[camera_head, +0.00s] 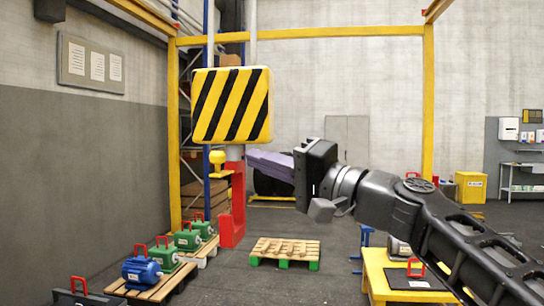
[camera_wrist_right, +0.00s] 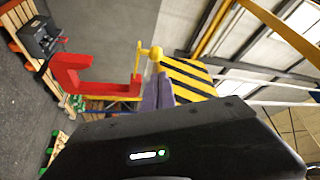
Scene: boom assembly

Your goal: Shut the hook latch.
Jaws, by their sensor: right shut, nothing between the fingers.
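The red hook (camera_head: 238,205) hangs below a yellow-and-black striped block (camera_head: 232,105). It also shows in the wrist view (camera_wrist_right: 75,80), lying sideways there. The hook latch's yellow knob (camera_head: 217,157) is beside the top of the hook, just under the block. In the wrist view the yellow latch (camera_wrist_right: 155,53) shows as a knob with a thin bar near the hook's mouth. I cannot tell the latch's exact angle. My right gripper (camera_head: 250,155) is shut and empty, its purple-grey fingers pointing left close to the hook's shank. I cannot tell if they touch it. My left gripper is out of view.
A yellow gantry frame (camera_head: 428,100) stands around the hook. Below are an empty pallet (camera_head: 285,248), a blue motor (camera_head: 141,271) and green motors (camera_head: 187,239) on pallets at the left. A yellow table (camera_head: 395,285) stands at the lower right, below my right arm.

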